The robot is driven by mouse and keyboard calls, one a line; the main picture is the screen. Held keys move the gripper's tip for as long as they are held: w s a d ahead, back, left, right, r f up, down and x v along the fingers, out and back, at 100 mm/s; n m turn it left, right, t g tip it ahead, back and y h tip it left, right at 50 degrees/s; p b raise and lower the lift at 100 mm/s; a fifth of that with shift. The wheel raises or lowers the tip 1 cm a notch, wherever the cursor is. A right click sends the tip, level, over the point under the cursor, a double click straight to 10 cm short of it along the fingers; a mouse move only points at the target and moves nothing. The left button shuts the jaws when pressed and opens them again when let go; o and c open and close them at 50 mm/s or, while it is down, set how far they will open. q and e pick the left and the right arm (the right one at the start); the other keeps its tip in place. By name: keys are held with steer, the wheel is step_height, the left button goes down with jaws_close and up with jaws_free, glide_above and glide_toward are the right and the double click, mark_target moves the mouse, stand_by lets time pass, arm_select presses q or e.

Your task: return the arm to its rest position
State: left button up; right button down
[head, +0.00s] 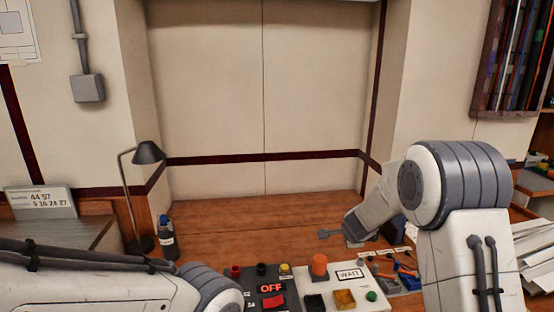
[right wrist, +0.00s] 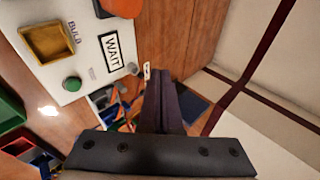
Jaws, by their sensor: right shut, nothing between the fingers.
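My right gripper (head: 330,234) is shut and empty. In the head view it extends left from the big white and grey arm joint, above the wooden desktop and behind the control panel. In the right wrist view its closed dark fingers (right wrist: 160,95) point away over the desk, apart from the panel. My left arm crosses the lower left of the head view, and its gripper is out of the frame.
A white panel (head: 373,292) with a WAIT label, an orange knob (head: 319,264) and a green button (head: 371,296) lies at the front. A black lamp (head: 148,153) and a dark bottle (head: 166,240) stand left. The desktop's back middle (head: 250,215) is clear.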

steer(key=s+a+r+n+g+y, duration=0.25)
steer(key=s+a+n, duration=0.35)
steer(key=s+a, duration=0.3)
steer(key=s+a+r+n+g+y, duration=0.1)
steer(key=s+a+r+n+y, duration=0.2)
steer(key=s+a+n, duration=0.6)
steer(key=s+a+r+n+g+p, duration=0.1)
steer(key=s+a+n+g, duration=0.3)
steer(key=s, duration=0.7)
steer(key=s+d+n+g+h, duration=0.1)
steer(key=s+d+n+h, duration=0.2)
steer(key=s, duration=1.1)
steer(key=d+n, duration=0.2)
steer(key=n, duration=0.1)
steer(key=shift+f+n+p, duration=0.2)
steer(key=shift+n+p, duration=0.2)
